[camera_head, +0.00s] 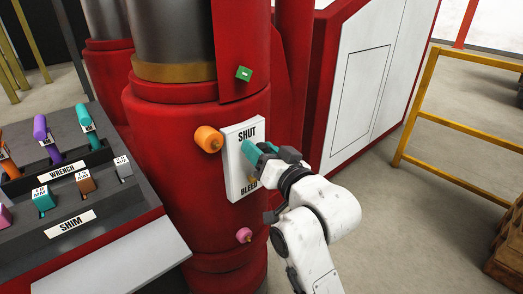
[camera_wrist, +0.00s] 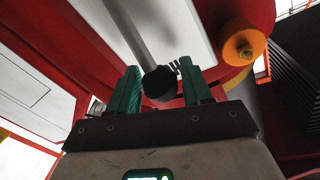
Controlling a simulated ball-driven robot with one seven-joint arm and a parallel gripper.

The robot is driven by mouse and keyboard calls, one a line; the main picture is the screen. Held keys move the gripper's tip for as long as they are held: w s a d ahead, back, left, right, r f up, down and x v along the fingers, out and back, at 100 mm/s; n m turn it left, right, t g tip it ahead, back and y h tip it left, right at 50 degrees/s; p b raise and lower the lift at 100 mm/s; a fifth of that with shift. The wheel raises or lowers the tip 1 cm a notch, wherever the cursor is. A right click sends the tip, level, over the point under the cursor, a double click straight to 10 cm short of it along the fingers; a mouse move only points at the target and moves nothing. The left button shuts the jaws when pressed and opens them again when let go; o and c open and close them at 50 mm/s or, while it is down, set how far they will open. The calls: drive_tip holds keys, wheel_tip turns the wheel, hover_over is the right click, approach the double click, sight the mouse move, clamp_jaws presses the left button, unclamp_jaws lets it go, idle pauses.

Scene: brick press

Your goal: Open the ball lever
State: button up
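The ball lever shows in the wrist view as a grey rod (camera_wrist: 122,28) ending in a black ball (camera_wrist: 160,84). The rod runs from the ball up and left past a white plate (camera_head: 238,188) marked SHUT at the top and BLEED at the bottom. My gripper (camera_head: 259,150) is at this plate in the head view and hides most of the lever there. In the wrist view my gripper (camera_wrist: 160,90) has its two teal fingers on either side of the ball. Whether they touch it is unclear.
An orange knob (camera_head: 208,139) sticks out left of the plate and a pink one (camera_head: 244,235) is below it. A panel of tagged levers (camera_head: 68,170) stands at left. A yellow railing (camera_head: 458,125) is at right, with open floor before it.

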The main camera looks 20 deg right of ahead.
clamp_jaws()
